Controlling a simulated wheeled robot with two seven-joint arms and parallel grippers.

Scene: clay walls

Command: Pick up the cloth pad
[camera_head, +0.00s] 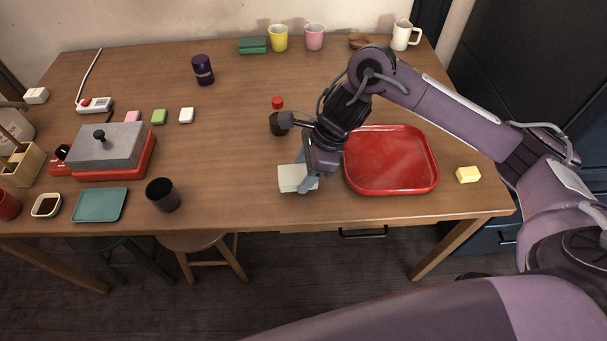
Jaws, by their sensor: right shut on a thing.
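A pale, off-white cloth pad (290,179) is at the front middle of the wooden table, just left of the red tray. My right gripper (305,183) comes down over the pad's right part and is shut on it. The fingers hide that part of the pad. I cannot tell whether the pad is touching the table or slightly above it. My left gripper does not show in the head view.
A red tray (401,187) lies right beside the gripper, with a yellow block (468,174) farther right. A dark cup (163,195) and a teal tray (99,205) stand left. A red-capped bottle (277,103) stands behind the wrist.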

